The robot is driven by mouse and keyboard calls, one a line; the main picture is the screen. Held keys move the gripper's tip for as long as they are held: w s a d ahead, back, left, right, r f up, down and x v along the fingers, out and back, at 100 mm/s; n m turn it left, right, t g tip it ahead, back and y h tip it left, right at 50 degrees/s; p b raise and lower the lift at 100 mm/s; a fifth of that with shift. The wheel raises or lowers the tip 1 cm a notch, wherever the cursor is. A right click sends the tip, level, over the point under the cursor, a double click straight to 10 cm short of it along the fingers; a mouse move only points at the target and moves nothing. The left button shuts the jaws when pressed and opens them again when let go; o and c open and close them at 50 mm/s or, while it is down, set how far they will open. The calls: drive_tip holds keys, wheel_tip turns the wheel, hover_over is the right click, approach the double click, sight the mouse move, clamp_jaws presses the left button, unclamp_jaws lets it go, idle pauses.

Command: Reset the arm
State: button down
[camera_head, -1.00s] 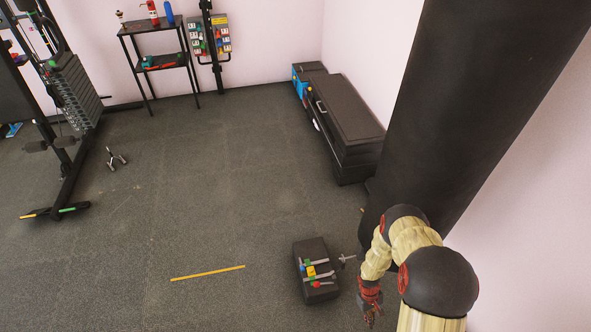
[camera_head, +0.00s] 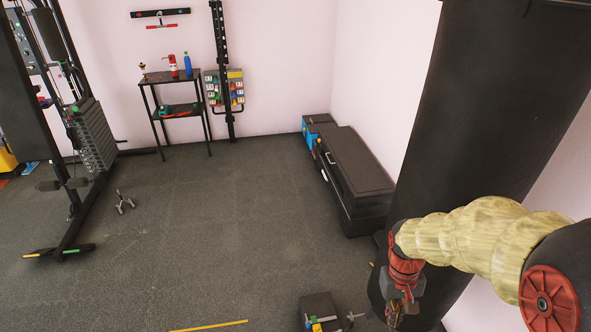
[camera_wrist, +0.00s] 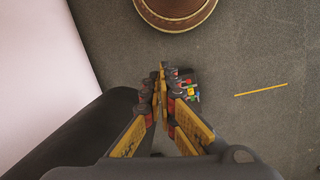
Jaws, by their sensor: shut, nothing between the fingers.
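My arm is raised on the right side of the head view, in front of a dark column-like shape. My gripper (camera_head: 397,312) hangs at its end, pointing down. The wrist view shows my gripper (camera_wrist: 161,72) with its fingertips together and nothing between them. It is above the floor, and a black box with coloured parts (camera_wrist: 190,90) shows beyond the fingers, partly hidden by them.
The black box (camera_head: 319,305) also shows at the bottom of the head view. A dark bench (camera_head: 357,165) stands by the wall, a shelf (camera_head: 171,78) and weight machine (camera_head: 95,140) further left. A yellow strip (camera_head: 210,325) lies on open floor.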

drive_tip(key=s+a+r+t, duration=0.3)
drive_tip(key=s+r, duration=0.1)
drive_tip(key=r, duration=0.7)
drive_tip(key=s+a+r+t, duration=0.2)
drive_tip(key=s+r+t, duration=0.2)
drive_tip(key=r, duration=0.6)
drive_tip(key=shift+a+r+y, duration=0.4)
